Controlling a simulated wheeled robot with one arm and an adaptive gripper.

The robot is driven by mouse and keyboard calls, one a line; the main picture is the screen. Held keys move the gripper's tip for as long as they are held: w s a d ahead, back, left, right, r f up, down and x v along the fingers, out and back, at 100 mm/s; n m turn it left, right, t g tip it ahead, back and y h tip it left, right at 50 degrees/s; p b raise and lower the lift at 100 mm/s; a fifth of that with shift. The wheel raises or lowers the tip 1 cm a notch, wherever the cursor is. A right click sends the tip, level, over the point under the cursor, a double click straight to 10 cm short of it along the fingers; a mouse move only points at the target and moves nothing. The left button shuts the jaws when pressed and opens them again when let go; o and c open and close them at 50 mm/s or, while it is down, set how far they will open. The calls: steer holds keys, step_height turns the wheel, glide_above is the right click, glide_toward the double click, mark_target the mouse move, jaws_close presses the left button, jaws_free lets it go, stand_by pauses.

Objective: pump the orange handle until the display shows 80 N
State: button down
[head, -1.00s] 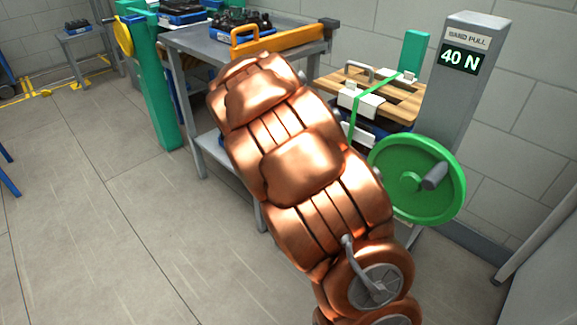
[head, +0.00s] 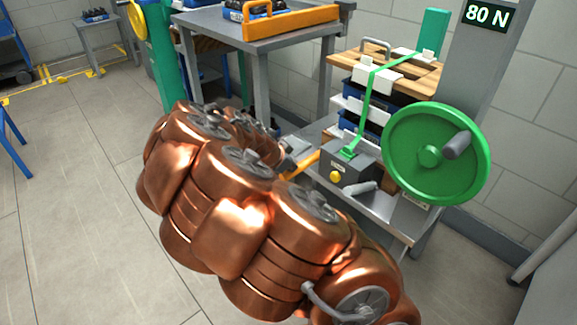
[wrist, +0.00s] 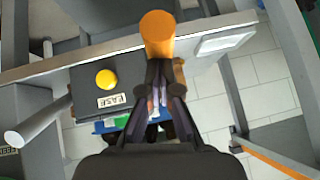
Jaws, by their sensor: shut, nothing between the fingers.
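The display (head: 487,15) on the grey post reads 80 N. The orange handle (head: 303,165) shows partly in the head view beside the grey box (head: 345,170), with my arm covering its near part. In the wrist view the rounded orange end of the handle (wrist: 158,35) is just beyond my fingertips. My gripper (wrist: 160,78) is shut and empty, close to the handle; I cannot tell whether they touch. In the head view my gripper is mostly hidden behind my copper arm. The grey box has a yellow button (wrist: 106,79) and a small label.
A green handwheel (head: 425,155) with a grey knob stands right of the box. A green strap (head: 366,100) runs over a wooden-topped stack (head: 425,75). A grey table (head: 225,25) with an orange rail stands behind. Open floor lies at left.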

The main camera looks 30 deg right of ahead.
steer(key=shift+s+a+f, duration=0.2)
steer(key=shift+s+f, duration=0.05)
steer(key=shift+f, duration=0.35)
steer(key=shift+r, duration=0.6)
steer(key=d+r+p+v, duration=0.1)
steer(key=v, duration=1.1)
steer(key=shift+r, duration=0.25)
stand_by(1.3)
